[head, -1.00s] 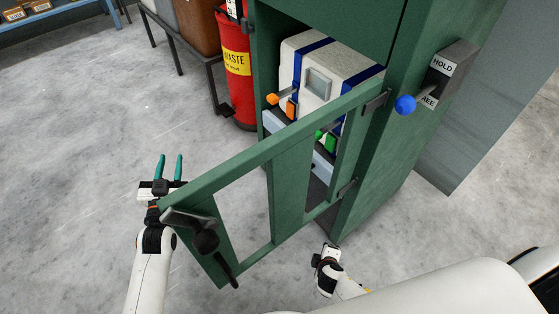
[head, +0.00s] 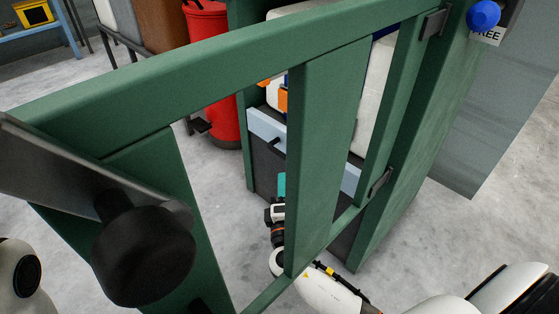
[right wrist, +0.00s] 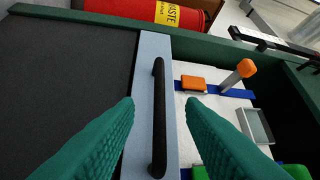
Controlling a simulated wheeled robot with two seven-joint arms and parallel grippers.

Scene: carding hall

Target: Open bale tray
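The bale tray's light-blue front strip (head: 348,180) shows through the open door's green frame (head: 190,68), above a dark panel. It carries a black bar handle (right wrist: 159,118), also seen in the head view (head: 276,146). My right gripper (right wrist: 160,104) is open, its teal fingers on either side of the handle in the right wrist view; contact is not clear. In the head view it (head: 281,186) is partly hidden by a door bar. A white bale (right wrist: 218,103) with blue straps sits behind the strip. My left gripper is out of view.
The door swings out across the head view, with a large black knob (head: 145,250) close at left. A blue-ball lever (head: 483,14) by a FREE label is at upper right. A red waste bin (head: 212,115) stands beyond.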

